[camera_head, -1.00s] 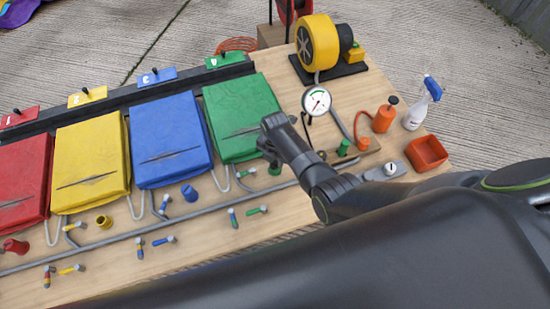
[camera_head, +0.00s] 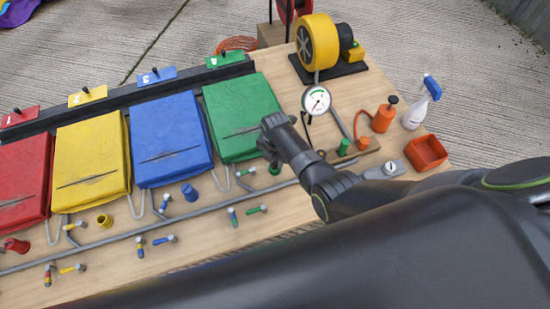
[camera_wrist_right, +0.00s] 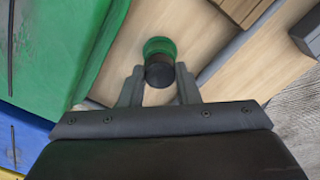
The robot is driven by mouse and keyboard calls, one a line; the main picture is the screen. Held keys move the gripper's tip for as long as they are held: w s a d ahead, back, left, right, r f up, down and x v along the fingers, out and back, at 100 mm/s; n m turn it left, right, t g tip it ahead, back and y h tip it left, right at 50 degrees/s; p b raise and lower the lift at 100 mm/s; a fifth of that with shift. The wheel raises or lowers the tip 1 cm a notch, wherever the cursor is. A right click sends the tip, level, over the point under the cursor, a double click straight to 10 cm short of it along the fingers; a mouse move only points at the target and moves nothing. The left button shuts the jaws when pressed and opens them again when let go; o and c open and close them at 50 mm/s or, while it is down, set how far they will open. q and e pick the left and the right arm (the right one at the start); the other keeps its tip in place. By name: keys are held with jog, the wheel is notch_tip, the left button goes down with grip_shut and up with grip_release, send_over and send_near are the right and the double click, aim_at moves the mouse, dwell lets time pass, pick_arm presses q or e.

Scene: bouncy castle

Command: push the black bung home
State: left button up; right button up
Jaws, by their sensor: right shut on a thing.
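The black bung (camera_wrist_right: 159,74) is between the fingers of my right gripper (camera_wrist_right: 160,80) in the right wrist view. The gripper is shut on it. The bung lines up with a round green fitting (camera_wrist_right: 159,46), and its dark end overlaps the fitting's near side. How deep it sits in the fitting cannot be told. In the head view my right gripper (camera_head: 272,160) is over the green fitting (camera_head: 275,169) beside the green folded bag (camera_head: 242,115), and hides the bung. My left gripper is not in view.
Blue (camera_head: 170,138), yellow (camera_head: 92,165) and red (camera_head: 22,180) bags lie in a row to the left. A grey pipe (camera_head: 205,213) runs along the table front. A pressure gauge (camera_head: 316,100), orange pump bottle (camera_head: 384,117) and orange tray (camera_head: 426,153) stand to the right.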

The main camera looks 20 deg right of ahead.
jog(key=shift+f, duration=0.35)
